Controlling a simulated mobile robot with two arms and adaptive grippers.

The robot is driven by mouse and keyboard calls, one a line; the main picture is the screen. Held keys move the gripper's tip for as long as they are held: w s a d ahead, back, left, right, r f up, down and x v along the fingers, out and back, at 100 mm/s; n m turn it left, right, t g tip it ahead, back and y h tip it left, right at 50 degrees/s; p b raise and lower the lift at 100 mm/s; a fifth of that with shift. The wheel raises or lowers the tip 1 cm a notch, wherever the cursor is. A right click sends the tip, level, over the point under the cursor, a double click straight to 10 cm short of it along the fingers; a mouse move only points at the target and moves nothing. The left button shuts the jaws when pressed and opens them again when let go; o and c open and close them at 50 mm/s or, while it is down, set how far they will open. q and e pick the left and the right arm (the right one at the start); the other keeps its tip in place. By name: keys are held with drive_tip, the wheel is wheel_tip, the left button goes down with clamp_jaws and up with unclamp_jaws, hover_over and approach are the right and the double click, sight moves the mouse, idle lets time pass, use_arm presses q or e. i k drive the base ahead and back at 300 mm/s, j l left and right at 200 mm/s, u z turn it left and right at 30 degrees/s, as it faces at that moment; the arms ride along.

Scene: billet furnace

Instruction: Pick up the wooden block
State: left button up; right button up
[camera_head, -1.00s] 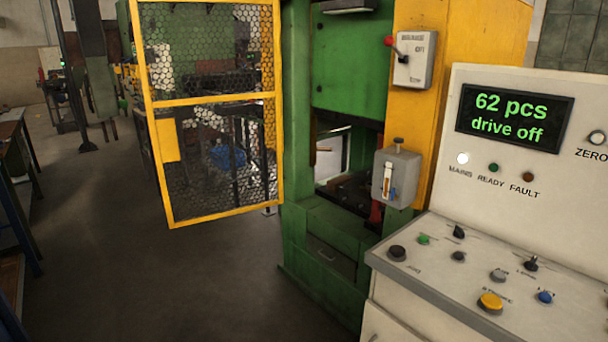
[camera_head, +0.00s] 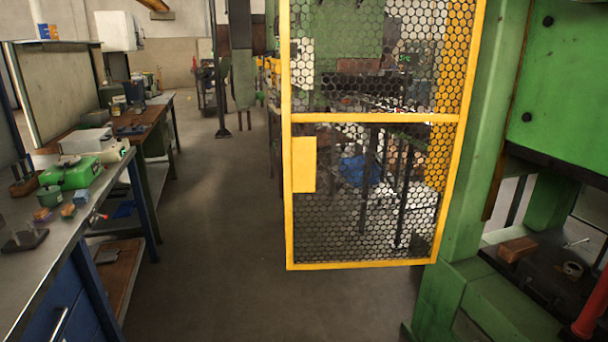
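A brown wooden block (camera_head: 517,248) lies on the dark bed (camera_head: 550,272) of the green press at the right of the head view. It is near the bed's left edge, beside the press's green frame. Small orange-brown pieces (camera_head: 68,211) lie on the workbench at the left; I cannot tell if they are wood. Neither of my grippers is in view.
A yellow-framed mesh guard door (camera_head: 375,264) stands open left of the press. A red cylinder (camera_head: 592,312) is at the bed's right front. A metal workbench (camera_head: 45,262) with a green case (camera_head: 72,172) runs along the left. The floor (camera_head: 210,240) between is clear.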

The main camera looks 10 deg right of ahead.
sight(512, 251)
drive_tip(key=i+z, duration=0.75)
drive_tip(key=i, duration=0.2)
drive_tip(key=i+j+z, duration=0.4)
drive_tip(key=i+l, duration=0.1)
